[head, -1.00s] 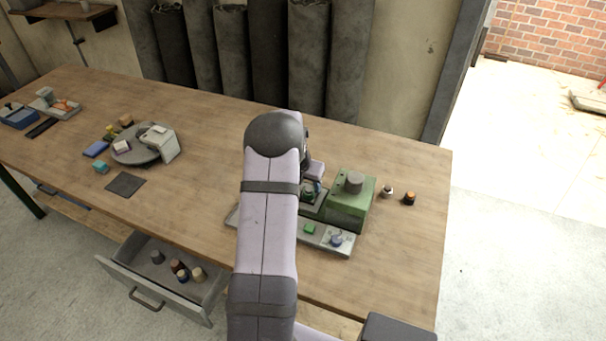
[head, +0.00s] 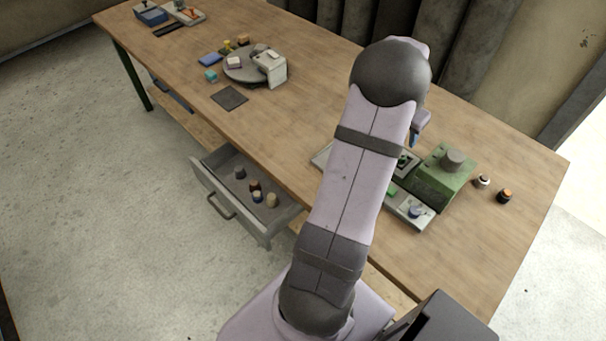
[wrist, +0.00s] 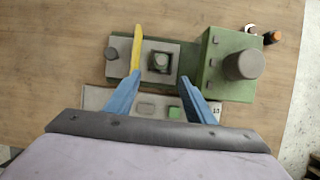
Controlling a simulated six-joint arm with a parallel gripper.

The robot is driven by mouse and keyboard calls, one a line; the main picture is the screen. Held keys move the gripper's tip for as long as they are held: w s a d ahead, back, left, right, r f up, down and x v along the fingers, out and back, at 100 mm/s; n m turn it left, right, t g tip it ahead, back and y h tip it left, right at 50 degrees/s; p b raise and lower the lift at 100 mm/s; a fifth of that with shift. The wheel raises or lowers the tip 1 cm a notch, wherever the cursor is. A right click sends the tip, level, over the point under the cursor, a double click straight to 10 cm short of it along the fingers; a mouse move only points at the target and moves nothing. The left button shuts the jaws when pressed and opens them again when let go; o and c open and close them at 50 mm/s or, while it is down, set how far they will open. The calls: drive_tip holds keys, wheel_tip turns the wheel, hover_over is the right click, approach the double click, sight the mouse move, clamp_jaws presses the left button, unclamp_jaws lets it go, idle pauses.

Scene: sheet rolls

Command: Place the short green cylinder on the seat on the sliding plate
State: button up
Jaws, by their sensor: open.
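The sliding plate (wrist: 166,47) is a grey plate left of a green machine block (wrist: 213,87). On it is a dark square seat with a small round greenish piece (wrist: 160,62), which looks like the short green cylinder, upright in the seat. It also shows, partly hidden by my arm, in the head view (head: 403,161). My gripper (wrist: 160,76) is open and empty, its blue fingers apart on either side of the seat and above it. A yellow strip (wrist: 136,45) lies beyond the left fingertip.
A tray (wrist: 97,97) with a green block (wrist: 175,113) lies in front. The machine block carries a grey cylinder (wrist: 243,65). Two small cylinders (head: 483,181) (head: 504,195) stand to its right. An open drawer (head: 272,221) holds several cylinders. A turntable (head: 240,75) stands further left.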

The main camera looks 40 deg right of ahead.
drive_tip(key=w+a+r+m+y, duration=0.1)
drive_tip(key=w+a+m, duration=0.3)
drive_tip(key=a, duration=0.6)
drive_tip(key=w+a+m+t+y, duration=0.1)
drive_tip(key=w+a+m, duration=0.1)
drive_tip(key=w+a, duration=0.55)
drive_tip(key=w+a+r+m+y, duration=0.1)
drive_tip(key=w+a+m, duration=0.25)
drive_tip(key=a, duration=0.75)
drive_tip(key=s+a+m, duration=0.4)
drive_tip(key=a, duration=0.7)
drive_tip(key=s+a+f+m+g+y, duration=0.1)
drive_tip(key=s+a+m, duration=0.3)
drive_tip(key=a, duration=0.8)
drive_tip(key=shift+s, duration=0.35)
drive_tip(key=shift+f, duration=0.1)
wheel_tip(320, 180, down, 35)
drive_tip(key=b, duration=3.5)
